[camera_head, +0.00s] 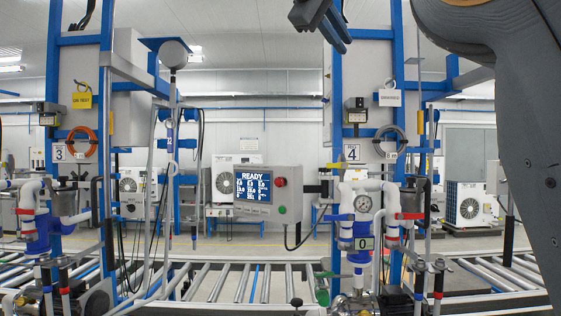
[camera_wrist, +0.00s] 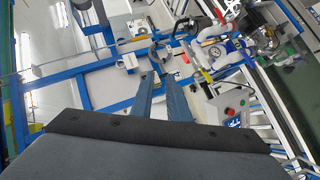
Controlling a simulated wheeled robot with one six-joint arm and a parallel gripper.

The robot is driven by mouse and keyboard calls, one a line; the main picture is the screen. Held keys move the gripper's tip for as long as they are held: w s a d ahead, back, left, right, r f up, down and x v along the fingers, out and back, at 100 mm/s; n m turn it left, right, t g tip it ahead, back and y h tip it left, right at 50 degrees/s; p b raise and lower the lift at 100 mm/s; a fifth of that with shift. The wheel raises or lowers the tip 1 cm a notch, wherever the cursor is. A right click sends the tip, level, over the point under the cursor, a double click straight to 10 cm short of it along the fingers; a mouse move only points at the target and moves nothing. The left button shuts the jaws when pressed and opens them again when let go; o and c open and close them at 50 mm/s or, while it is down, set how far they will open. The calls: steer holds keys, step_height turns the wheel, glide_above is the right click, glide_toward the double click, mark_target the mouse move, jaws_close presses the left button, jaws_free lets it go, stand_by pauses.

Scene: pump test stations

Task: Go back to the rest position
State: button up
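My grey arm link fills the right side of the head view.
A control panel reading READY (camera_head: 267,194) stands in the middle. Station 4 has a gauge (camera_head: 363,203), white pipes and a blue filter. Station 3 has a blue filter (camera_head: 37,232) at left. A roller conveyor (camera_head: 228,282) crosses the front. Blue frame posts (camera_head: 398,110) rise beside my arm.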

steer(key=w+f+n+g+y+b, duration=0.15)
steer(key=w+f, duration=0.25)
steer(key=f, duration=1.1)
steer(key=w+f+g+y+b, duration=0.1)
steer(key=w+f+y+b, duration=0.15)
steer(key=f, duration=1.35)
steer(key=s+d+f+m+g+y+b, duration=0.1)
steer(key=s+f, duration=0.1)
steer(key=f, duration=0.9)
steer(key=s+d+f+g+y, duration=0.1)
steer(key=s+f+g, duration=0.1)
steer(key=f, duration=0.9)
steer(key=s+d+f+m+g+y+b, duration=0.1)
steer(key=s+f+m, duration=0.2)
steer(key=s+f, duration=0.9)
steer(key=s+d+f+m+g+y+b, duration=0.1)
steer(key=s+d+f+m+g+b, duration=0.1)
steer(key=s+f, duration=1)
step_height(320, 180, down, 5)
steer(key=shift+f+m+y, duration=0.2)
steer(key=shift+m+y, duration=0.2)
steer(key=shift+m, duration=0.35)
steer(key=shift+s+g, duration=0.1)
steer(key=shift+g, duration=0.15)
steer(key=shift+c, duration=0.2)
jaws_close()
